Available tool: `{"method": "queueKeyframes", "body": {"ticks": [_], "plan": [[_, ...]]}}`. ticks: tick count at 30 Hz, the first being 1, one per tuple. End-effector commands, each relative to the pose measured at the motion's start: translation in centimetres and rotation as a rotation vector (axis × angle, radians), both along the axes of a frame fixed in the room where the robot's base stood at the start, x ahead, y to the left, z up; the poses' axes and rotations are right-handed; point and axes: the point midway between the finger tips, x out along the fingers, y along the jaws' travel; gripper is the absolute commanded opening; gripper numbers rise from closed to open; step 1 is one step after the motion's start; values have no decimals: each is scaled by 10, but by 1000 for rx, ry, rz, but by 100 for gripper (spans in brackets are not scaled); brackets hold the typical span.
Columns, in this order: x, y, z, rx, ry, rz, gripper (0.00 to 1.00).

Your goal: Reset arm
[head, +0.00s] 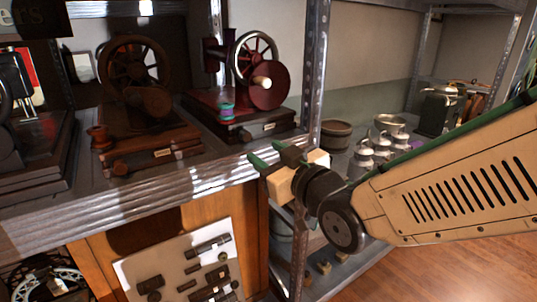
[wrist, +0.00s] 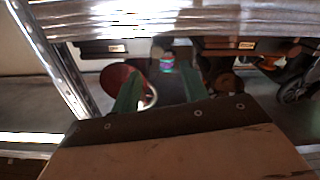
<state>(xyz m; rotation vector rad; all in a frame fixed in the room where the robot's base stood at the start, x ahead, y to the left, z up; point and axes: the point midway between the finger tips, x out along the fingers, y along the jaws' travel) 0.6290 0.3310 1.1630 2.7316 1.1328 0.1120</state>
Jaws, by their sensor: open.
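My gripper (head: 256,154) is in the middle of the head view, in front of the metal shelf's edge. Its green fingers are apart, with nothing visible between them. The arm reaches in from the right. In the wrist view my gripper (wrist: 160,90) shows two green fingers, spread, with a small multicoloured spool (wrist: 167,60) beyond the gap. That view appears upside down. In the head view the spool (head: 227,110) stands on the base of a dark red hand-wheel machine (head: 225,85), apart from the fingers.
The metal shelf (head: 215,180) also holds a brown wheel machine (head: 145,100) at the left. A steel post (head: 312,70) stands close behind my gripper. Pots and metal vessels (head: 375,150) stand on the right shelf. A panel of dark parts (head: 185,265) is below. Wooden floor (head: 450,275) is clear at lower right.

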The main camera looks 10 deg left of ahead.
Motion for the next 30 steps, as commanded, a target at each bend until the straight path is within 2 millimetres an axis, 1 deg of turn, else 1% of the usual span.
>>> {"method": "queueKeyframes", "body": {"ticks": [5, 8, 11, 12, 14, 15, 17, 18, 20, 21, 23, 24, 26, 27, 29, 30], "plan": [[0, 0, 0, 1, 1, 0, 44], [0, 0, -7, -21, 30, -3, 44], [0, -4, -32, -96, 122, -14, 44], [-2, -7, -48, -143, 181, -21, 44], [-7, -15, -70, -222, 278, -35, 44], [-11, -25, -83, -275, 346, -53, 44], [-17, -46, -98, -349, 450, -89, 44], [-21, -63, -106, -393, 518, -119, 44], [-29, -91, -116, -454, 620, -167, 44], [-36, -110, -120, -492, 690, -199, 44], [-49, -140, -124, -538, 794, -251, 44], [-58, -161, -124, -566, 864, -288, 44], [-75, -192, -123, -600, 969, -343, 44], [-88, -213, -121, -618, 1039, -381, 44], [-109, -242, -116, -634, 1142, -438, 44], [-124, -260, -112, -639, 1208, -473, 44]]}}
